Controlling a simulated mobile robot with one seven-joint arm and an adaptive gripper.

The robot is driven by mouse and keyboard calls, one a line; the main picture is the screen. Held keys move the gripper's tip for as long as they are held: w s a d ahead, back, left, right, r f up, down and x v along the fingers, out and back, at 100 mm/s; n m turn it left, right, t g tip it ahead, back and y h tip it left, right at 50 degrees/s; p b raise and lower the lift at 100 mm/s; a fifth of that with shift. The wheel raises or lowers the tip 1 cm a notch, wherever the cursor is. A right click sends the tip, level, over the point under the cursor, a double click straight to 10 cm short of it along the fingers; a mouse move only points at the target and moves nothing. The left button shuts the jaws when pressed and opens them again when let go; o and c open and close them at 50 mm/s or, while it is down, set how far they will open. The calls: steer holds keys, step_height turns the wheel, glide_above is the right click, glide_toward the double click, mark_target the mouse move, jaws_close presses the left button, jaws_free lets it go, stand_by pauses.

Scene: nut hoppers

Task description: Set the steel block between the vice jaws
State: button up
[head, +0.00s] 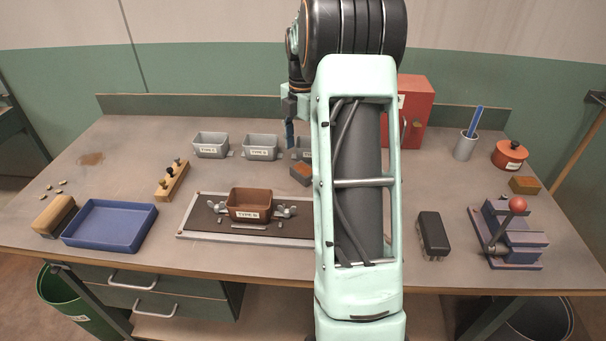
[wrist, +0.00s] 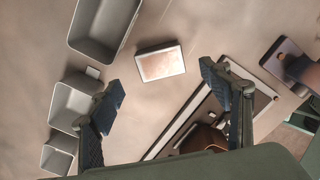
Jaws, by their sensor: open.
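A small block (head: 300,174) with brownish sides lies behind the mat, partly hidden by my arm in the head view. It is the likely steel block, though its metal is not clear. In the wrist view the block (wrist: 160,63) shows a pale rim and pinkish top, beyond the fingertips. My gripper (wrist: 165,100) is open and empty, above the bench and apart from the block. In the head view its dark blue fingers (head: 290,132) are partly hidden by my arm. The blue-grey vice (head: 515,242), with a red-ball lever, stands at the right; I see no block in it.
Grey hoppers (head: 210,146) stand along the back. A brown hopper (head: 249,204) and wing nuts sit on the dark mat. A black block-like object (head: 433,233) stands between my arm and the vice. Another brownish block (head: 524,185) and a red pot (head: 509,155) are behind the vice.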

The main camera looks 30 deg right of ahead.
mark_target(303, 169)
step_height(303, 169, down, 5)
steer(key=shift+f, duration=0.15)
steer(key=shift+c, duration=0.3)
jaws_close()
stand_by(0.3)
